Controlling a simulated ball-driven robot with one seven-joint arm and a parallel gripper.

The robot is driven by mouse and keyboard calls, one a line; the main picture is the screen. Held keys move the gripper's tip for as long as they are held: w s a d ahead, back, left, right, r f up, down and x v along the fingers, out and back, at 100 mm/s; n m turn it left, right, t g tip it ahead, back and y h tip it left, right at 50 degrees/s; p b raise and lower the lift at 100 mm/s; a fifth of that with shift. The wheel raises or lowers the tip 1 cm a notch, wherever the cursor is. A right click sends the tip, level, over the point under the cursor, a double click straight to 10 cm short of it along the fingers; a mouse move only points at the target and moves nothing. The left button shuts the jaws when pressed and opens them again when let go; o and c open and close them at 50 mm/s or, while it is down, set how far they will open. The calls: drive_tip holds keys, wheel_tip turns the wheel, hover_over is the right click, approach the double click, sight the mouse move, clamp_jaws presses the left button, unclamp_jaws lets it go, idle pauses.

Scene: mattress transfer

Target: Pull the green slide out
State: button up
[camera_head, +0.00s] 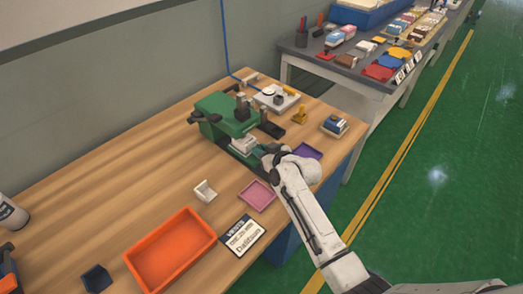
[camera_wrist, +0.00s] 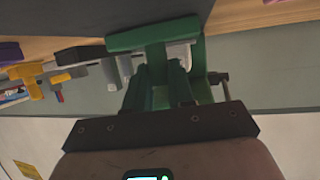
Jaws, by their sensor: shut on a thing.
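The green machine (camera_head: 225,112) stands on the wooden table, near its back edge, with dark clamps and a black lever on it. A green slide (camera_head: 243,153) sits low at its front right, next to a pale block (camera_head: 243,142). My gripper (camera_head: 264,152) reaches in from the right and is shut on the slide. My wrist and fingers hide part of the slide in the head view. In the wrist view, green parts of the machine and slide (camera_wrist: 140,39) lie right at my fingertips (camera_wrist: 160,72). The exact grip contact is hard to see.
A purple tray (camera_head: 308,151) lies beside my wrist, and a pink tray (camera_head: 257,195) in front of it. An orange tray (camera_head: 215,240), a label card (camera_head: 242,236) and a white holder (camera_head: 205,191) stand nearer. A yellow piece (camera_head: 300,115) stands behind. Wooden table left of the machine is clear.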

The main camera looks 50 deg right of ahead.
clamp_jaws()
drive_tip(key=shift+s, duration=0.1)
drive_tip(key=s, duration=0.4)
drive_tip(key=s+b, duration=0.1)
drive_tip(key=s, duration=0.8)
drive_tip(key=shift+s+d+f, duration=0.1)
drive_tip(key=shift+s+d, duration=0.2)
drive_tip(key=shift+s, duration=0.1)
drive_tip(key=o, duration=0.6)
unclamp_jaws()
drive_tip(key=shift+s+a, duration=0.1)
drive_tip(key=b+v, duration=0.2)
drive_tip(key=v, duration=0.8)
drive_tip(key=shift+s+a, duration=0.1)
drive_tip(key=shift+s, duration=0.2)
